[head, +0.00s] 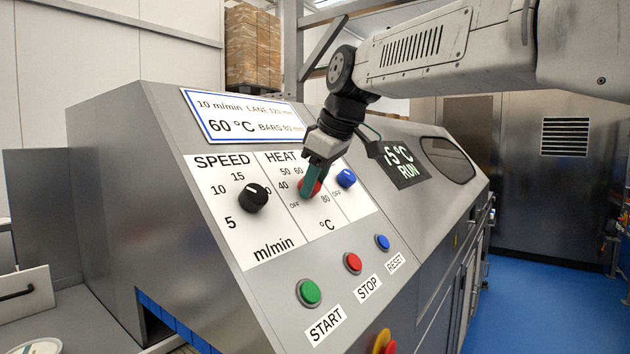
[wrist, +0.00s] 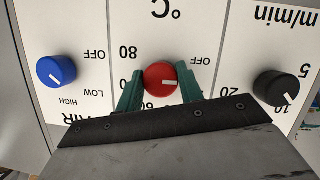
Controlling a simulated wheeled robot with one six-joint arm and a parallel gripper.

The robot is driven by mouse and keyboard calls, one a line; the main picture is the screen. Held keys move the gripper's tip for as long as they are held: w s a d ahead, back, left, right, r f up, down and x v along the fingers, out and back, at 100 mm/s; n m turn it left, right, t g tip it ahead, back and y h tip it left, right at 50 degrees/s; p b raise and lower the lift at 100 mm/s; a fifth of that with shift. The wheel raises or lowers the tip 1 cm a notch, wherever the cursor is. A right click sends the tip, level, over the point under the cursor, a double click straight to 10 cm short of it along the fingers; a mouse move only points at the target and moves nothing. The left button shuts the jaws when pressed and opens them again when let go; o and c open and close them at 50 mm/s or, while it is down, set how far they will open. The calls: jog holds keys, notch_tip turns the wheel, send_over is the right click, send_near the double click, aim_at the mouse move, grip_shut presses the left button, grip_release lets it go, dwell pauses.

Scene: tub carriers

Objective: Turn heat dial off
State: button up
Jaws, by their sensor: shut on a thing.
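The red heat dial (head: 317,187) is on the sloped panel, under the word HEAT, partly hidden by my gripper (head: 308,184). In the wrist view, which sees the panel upside down, the red dial (wrist: 157,76) sits between the two green fingers of my gripper (wrist: 160,80). The fingers are shut on its sides. Its white mark points right in that view, between OFF and 20, closer to 20. The display (head: 402,164) reads RUN and a temperature ending in 5 °C; its first digit is partly hidden.
The black speed dial (head: 253,198) and blue air dial (head: 346,177) flank the heat dial. Green start (head: 309,292), red stop (head: 353,263) and blue reset (head: 382,242) buttons lie below. A card (head: 246,116) above reads 60 °C. Blue floor (head: 545,300) is clear at right.

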jog(key=shift+f+n+t, duration=0.1)
jog(key=shift+n+t, duration=0.5)
jog(key=shift+n, duration=1.1)
jog(key=o, duration=1)
jog(key=v, duration=0.8)
jog(key=shift+a, duration=0.1)
